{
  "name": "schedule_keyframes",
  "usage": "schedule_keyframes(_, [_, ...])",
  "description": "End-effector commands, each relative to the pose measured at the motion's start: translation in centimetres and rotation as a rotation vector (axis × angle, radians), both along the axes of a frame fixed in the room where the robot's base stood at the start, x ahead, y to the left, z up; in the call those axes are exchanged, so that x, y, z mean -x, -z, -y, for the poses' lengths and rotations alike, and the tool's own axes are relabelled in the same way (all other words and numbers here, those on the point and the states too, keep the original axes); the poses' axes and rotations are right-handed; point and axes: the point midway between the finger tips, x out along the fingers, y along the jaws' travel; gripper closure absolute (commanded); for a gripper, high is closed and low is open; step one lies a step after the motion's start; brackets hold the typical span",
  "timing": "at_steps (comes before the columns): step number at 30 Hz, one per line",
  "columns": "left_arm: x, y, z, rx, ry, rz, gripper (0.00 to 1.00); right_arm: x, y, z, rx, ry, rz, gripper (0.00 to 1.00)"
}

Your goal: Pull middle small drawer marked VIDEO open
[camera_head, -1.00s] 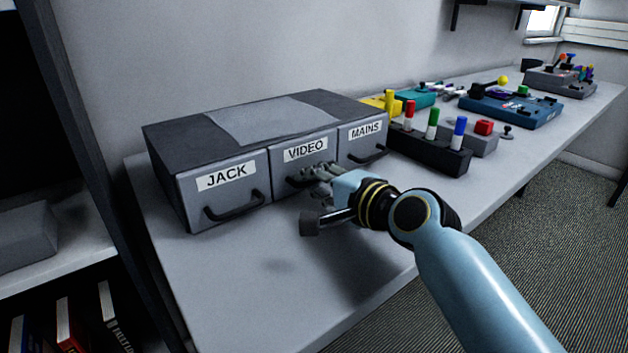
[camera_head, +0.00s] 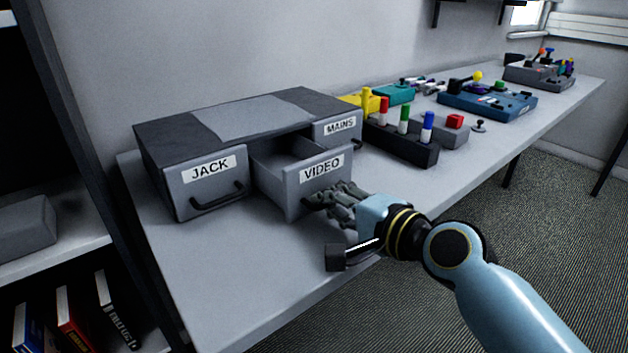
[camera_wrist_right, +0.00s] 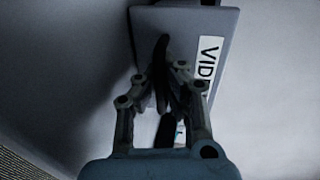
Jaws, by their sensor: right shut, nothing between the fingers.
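The VIDEO drawer (camera_head: 320,172) is the middle one of three in a grey cabinet (camera_head: 160,140). It stands pulled out toward me, and its hollow inside shows behind the front. My right gripper (camera_head: 318,200) is at the lower part of its front, where the handle is, and hides most of the handle. In the right wrist view the dark handle (camera_wrist_right: 161,60) runs up from the fingers (camera_wrist_right: 165,95), beside the VIDEO label (camera_wrist_right: 207,62). The fingers are closed at the handle with nothing visibly pinched between them. My left gripper is not in view.
The JACK drawer (camera_head: 205,185) and the MAINS drawer (camera_head: 338,130) are closed on either side. A dark block with coloured pegs (camera_head: 402,143) and several devices stand to the right. The table (camera_head: 230,260) is clear in front of the cabinet.

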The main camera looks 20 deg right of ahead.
Motion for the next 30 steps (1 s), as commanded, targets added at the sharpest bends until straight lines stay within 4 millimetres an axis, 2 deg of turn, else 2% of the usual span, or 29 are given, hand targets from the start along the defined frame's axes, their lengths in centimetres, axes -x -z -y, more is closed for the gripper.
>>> schedule_keyframes(3, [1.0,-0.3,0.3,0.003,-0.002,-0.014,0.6,1.9,-0.1,0.7,0.001,0.0,0.0,1.0])
schedule_keyframes(6, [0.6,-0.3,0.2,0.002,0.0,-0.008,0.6,2.6,-0.1,0.9,0.001,0.0,0.001,1.0])
schedule_keyframes(13, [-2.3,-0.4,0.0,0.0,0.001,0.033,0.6,2.7,-0.1,1.0,-0.001,-0.001,0.002,1.0])
schedule_keyframes(16, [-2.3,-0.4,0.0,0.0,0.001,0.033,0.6,2.7,-0.1,1.0,-0.001,-0.001,0.002,0.99])
schedule_keyframes(20, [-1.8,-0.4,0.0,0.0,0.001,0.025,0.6,2.7,-0.1,1.0,-0.001,0.0,0.003,0.82])
schedule_keyframes(21, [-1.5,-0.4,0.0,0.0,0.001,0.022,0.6,2.7,-0.1,1.0,-0.001,0.0,0.003,0.81])
schedule_keyframes(30, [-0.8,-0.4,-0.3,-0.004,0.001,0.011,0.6,3.1,-0.2,1.1,0.0,0.001,0.003,0.81])
